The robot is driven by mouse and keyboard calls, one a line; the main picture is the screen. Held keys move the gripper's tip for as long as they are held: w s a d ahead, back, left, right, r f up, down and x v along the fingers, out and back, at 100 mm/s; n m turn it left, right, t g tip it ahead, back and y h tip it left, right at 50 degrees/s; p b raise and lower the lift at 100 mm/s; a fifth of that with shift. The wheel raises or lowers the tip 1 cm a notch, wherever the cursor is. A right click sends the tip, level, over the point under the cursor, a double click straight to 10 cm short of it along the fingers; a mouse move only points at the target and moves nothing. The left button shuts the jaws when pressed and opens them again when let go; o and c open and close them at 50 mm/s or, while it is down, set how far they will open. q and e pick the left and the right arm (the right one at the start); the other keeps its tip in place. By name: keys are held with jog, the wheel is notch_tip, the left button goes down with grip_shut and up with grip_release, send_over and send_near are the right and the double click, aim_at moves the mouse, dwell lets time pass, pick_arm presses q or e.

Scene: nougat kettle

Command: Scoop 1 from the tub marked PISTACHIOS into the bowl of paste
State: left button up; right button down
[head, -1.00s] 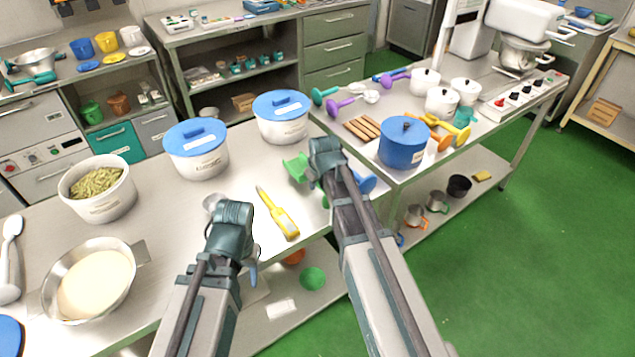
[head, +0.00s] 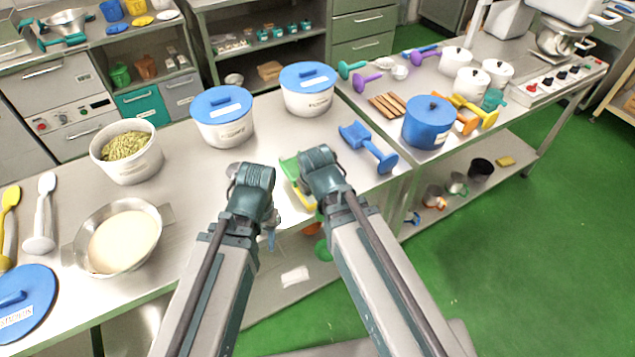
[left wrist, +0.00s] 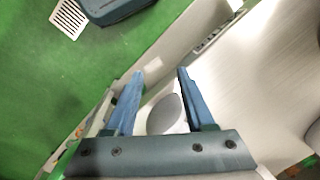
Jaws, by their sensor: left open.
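The open white tub of green pistachios (head: 107,167) stands at the left of the table in the head view. The metal bowl of pale paste (head: 149,254) stands in front of it. A blue lid (head: 38,318) with a partly readable label lies at the lower left. My left gripper (head: 268,238) is at the table's front edge, right of the bowl. In the left wrist view its blue fingers (left wrist: 160,74) are apart, with a grey rounded piece (left wrist: 165,115) showing between them; whether they touch it is unclear. My right gripper (head: 318,175) is beside a green scoop (head: 289,167); its fingers are hidden.
Two blue-lidded white tubs (head: 222,128) (head: 307,98) stand at the back. A blue scoop (head: 372,148) lies right of my right gripper. A blue pot (head: 427,130) stands on the right-hand table. A white spoon (head: 43,212) and a yellow one (head: 9,225) lie at left.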

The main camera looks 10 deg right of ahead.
jog(key=shift+r+p, duration=2.6)
jog(key=shift+f, duration=0.1)
